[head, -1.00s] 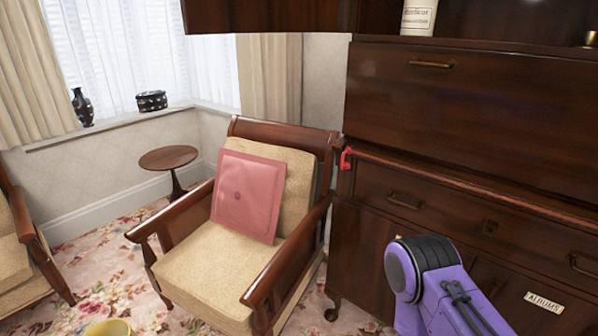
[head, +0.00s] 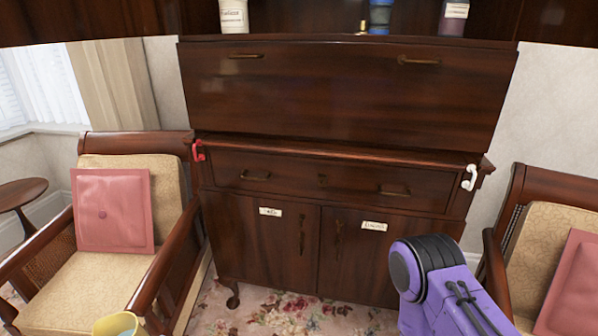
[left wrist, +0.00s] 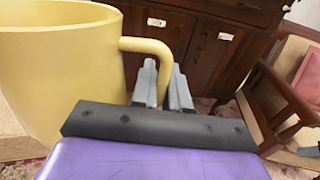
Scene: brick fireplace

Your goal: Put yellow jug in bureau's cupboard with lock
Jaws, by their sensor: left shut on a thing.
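The yellow jug (left wrist: 60,70) fills the left side of the left wrist view, its handle (left wrist: 150,48) pointing right. My left gripper (left wrist: 165,85) is shut on this handle. In the head view only the jug's rim (head: 118,324) shows at the bottom left edge; the left gripper is out of that frame. The dark wooden bureau (head: 330,105) stands ahead. Its lower cupboard has a left door (head: 262,245) and a right door (head: 370,265), both shut, each with a white label too small to read. Metal fittings show near their meeting edges.
An armchair with a pink cushion (head: 112,210) stands left of the bureau; another (head: 530,250) stands right. A red hook (head: 198,150) and a white hook (head: 469,177) hang at the bureau's sides. Flowered carpet (head: 285,310) lies free before the doors.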

